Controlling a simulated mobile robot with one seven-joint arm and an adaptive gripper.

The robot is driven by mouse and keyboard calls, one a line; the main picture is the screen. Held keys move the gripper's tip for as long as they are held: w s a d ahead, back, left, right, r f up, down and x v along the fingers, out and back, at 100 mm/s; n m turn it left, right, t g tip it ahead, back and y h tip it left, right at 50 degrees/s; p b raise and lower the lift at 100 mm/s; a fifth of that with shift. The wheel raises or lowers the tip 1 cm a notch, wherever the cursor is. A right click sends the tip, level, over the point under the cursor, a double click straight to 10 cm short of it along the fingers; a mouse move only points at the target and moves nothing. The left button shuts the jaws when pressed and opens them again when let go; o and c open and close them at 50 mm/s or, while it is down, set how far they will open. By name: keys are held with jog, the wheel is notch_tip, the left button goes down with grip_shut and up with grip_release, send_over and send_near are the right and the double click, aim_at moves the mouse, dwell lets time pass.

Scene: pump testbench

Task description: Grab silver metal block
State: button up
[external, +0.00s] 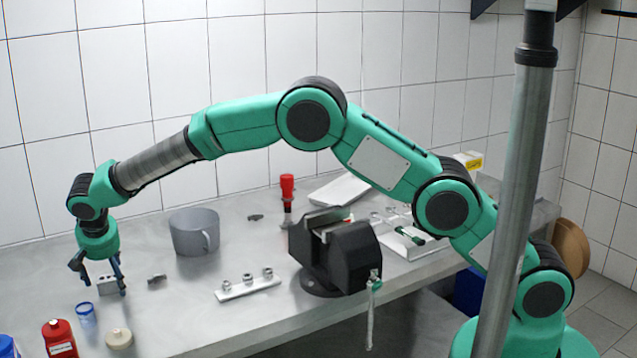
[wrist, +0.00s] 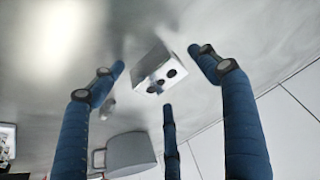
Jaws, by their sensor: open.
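The silver metal block (external: 107,286) sits on the metal bench at the left of the external view, partly hidden by my fingers. In the wrist view the block (wrist: 152,66) shows several dark round holes on one face. My gripper (external: 97,280) points down right over the block in the external view. In the wrist view its blue fingers are spread, with the block between and beyond the fingertips. No clear grip or contact shows, and the gap in height is hard to tell.
A small metal piece (external: 157,279) lies right of the block. A grey mug (external: 195,232) stands behind. A blue-rimmed jar (external: 86,314), red bottle (external: 60,338) and cream round item (external: 119,338) are in front. A rack with fittings (external: 248,290) and a black vise (external: 335,255) are further right.

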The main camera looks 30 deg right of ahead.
aim_at(109, 275)
jog(key=shift+c, duration=0.3)
jog(key=c, duration=1.6)
jog(key=shift+r, duration=0.1)
jog(key=shift+r+p, duration=0.75)
jog(key=shift+r, duration=1.1)
jog(key=s+d, duration=0.3)
jog(key=s+d+p, duration=0.1)
jog(key=s+d, duration=0.3)
jog(key=s+d+r+p, duration=0.1)
jog(key=s+d, duration=0.3)
jog(key=shift+s+d, duration=0.15)
